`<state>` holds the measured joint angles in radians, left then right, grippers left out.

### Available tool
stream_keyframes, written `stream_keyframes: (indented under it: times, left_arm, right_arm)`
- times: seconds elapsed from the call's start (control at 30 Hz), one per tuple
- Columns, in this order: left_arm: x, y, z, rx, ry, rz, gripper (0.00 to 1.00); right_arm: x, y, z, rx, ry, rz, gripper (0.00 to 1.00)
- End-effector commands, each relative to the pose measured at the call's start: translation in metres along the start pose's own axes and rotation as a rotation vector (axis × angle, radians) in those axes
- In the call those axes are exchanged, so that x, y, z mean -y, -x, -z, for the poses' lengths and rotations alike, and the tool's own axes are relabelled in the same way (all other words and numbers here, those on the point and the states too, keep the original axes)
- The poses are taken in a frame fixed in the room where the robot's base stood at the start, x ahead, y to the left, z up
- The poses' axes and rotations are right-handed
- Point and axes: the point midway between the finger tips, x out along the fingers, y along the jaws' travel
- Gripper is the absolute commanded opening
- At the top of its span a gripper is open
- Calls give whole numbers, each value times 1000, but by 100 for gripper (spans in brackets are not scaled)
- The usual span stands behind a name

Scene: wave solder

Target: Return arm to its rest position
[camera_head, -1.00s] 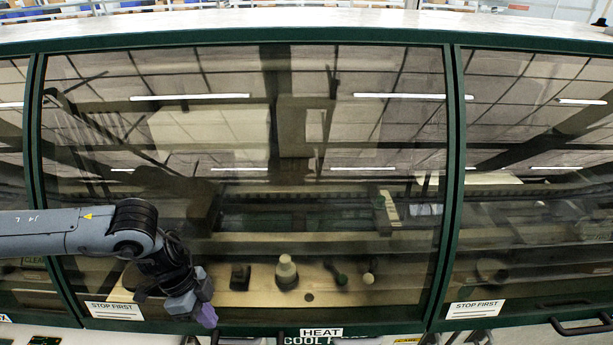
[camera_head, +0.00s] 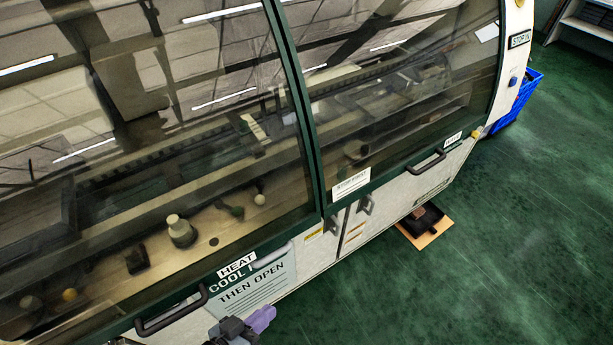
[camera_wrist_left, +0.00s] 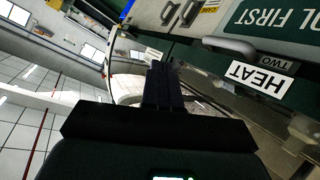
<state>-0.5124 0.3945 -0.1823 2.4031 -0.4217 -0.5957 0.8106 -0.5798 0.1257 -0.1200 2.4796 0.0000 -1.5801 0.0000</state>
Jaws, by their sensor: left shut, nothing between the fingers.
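My left gripper (camera_head: 262,319) shows at the bottom edge of the head view, with purple fingertips, just in front of the machine's lower white panel. It is shut and empty. In the left wrist view its dark fingers (camera_wrist_left: 162,88) are together, with nothing between them. The rest of the left arm is outside the head view. The wave solder machine (camera_head: 330,225) has green-framed glass covers, which are closed. My right gripper is in neither view.
Black handles (camera_head: 172,312) stick out from the machine near the left gripper. A HEAT label (camera_head: 237,265) sits above a "THEN OPEN" sign. A black tray (camera_head: 422,219) lies on a board on the floor. A blue crate (camera_head: 516,100) stands at the machine's far end. Green floor at right is open.

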Motion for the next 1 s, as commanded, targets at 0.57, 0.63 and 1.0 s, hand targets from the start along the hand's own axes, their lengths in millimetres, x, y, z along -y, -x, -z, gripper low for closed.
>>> stream_keyframes:
  times: [0.57,0.63,1.0]
  left_arm:
    - [93,88,-85,695,-48,522,0]
    - [83,98,-65,704,-88,508,0]
    - [40,145,23,701,-86,509,0]
  right_arm:
    - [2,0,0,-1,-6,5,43]
    - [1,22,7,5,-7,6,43]
    - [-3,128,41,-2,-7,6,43]
